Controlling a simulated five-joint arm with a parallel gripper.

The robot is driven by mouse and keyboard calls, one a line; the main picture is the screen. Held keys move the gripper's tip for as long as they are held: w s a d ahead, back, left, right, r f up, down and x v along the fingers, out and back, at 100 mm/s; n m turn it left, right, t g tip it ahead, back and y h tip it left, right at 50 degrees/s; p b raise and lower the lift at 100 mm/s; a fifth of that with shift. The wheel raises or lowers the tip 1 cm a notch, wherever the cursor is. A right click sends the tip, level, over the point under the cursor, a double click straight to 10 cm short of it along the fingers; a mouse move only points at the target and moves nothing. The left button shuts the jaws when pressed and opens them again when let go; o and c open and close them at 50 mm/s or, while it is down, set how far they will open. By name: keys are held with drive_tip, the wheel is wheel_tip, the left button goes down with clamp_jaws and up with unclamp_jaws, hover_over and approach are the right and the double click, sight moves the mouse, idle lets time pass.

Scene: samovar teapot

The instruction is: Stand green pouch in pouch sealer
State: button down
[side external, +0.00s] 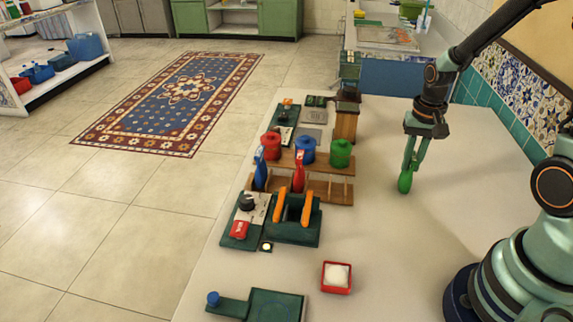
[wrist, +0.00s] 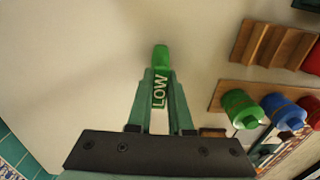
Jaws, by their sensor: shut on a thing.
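My gripper (side external: 409,160) points down above the bare right part of the table and is shut on the green pouch (side external: 405,182). The pouch hangs below the fingertips and is clear of the wooden rack. In the wrist view the pouch (wrist: 161,58) sits between the fingers (wrist: 160,82) with white letters "LOW" on it. What looks like the pouch sealer, a dark green box with two upright orange bars (side external: 294,230), stands to the lower left of my gripper. The sealer cannot be made out in the wrist view.
A slotted wooden rack (side external: 325,190) holds a blue pouch (side external: 260,172) and a red pouch (side external: 299,174). Red, blue and green canisters (side external: 341,153) stand behind it. A red dish (side external: 337,288) with white contents is in front. The table right of the rack is clear.

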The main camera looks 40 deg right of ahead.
wheel_tip(320, 180, up, 18)
drive_tip(key=w+a+f+n, duration=0.2)
drive_tip(key=a+f+n, duration=0.4)
drive_tip(key=a+n, duration=0.5)
drive_tip(key=s+d+r+m, duration=0.2)
drive_tip(key=d+r+m, duration=0.5)
drive_tip(key=d+m, duration=0.4)
wheel_tip(320, 180, down, 20)
drive_tip(key=shift+r, duration=0.25)
drive_tip(key=shift+f, duration=0.15)
drive_tip(key=c, duration=0.8)
unclamp_jaws()
drive_tip(key=shift+c, duration=0.2)
